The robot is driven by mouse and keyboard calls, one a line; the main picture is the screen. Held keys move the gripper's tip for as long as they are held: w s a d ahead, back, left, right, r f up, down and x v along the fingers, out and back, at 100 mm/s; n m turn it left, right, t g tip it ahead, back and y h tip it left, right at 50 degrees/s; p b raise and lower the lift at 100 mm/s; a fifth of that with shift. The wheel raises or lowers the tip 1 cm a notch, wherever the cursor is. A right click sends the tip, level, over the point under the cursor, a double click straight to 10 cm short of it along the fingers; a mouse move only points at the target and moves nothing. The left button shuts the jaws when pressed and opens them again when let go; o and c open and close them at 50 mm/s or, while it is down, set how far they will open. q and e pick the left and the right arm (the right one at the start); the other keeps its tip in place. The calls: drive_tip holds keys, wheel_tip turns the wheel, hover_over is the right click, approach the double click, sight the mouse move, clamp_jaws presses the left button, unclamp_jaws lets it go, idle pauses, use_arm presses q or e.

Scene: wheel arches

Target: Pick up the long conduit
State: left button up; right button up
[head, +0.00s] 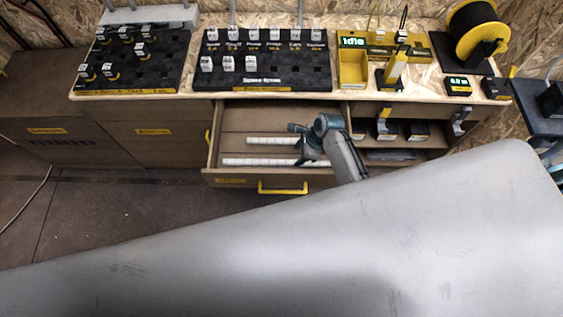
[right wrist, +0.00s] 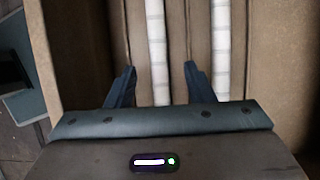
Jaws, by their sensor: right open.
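The long conduit (head: 255,162), a white banded rod, lies in the open drawer near its front. It also shows in the right wrist view (right wrist: 156,45), running between my fingers. My right gripper (head: 298,144) is low over the right part of the drawer, and its head covers some of the rod. In the right wrist view the right gripper (right wrist: 159,78) is open, with a finger on each side of the rod and gaps between. A shorter white conduit (head: 270,141) lies parallel behind it; it shows right of my right finger (right wrist: 221,45). My left gripper is not in view.
The drawer (head: 225,152) has a yellow handle (head: 282,188) and raised walls around the rods. The bench above holds black racks (head: 266,82), a yellow tray (head: 352,70) and a cable spool (head: 476,30). Shelves with dark boxes (head: 417,132) are right of the drawer.

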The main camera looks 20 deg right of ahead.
sight(291, 161)
drive_tip(key=shift+p+x, duration=0.3)
drive_tip(key=shift+x, duration=2.65)
drive_tip(key=shift+s+a+r, duration=0.1)
drive_tip(key=shift+a, duration=0.05)
drive_tip(key=shift+c, duration=0.2)
clamp_jaws()
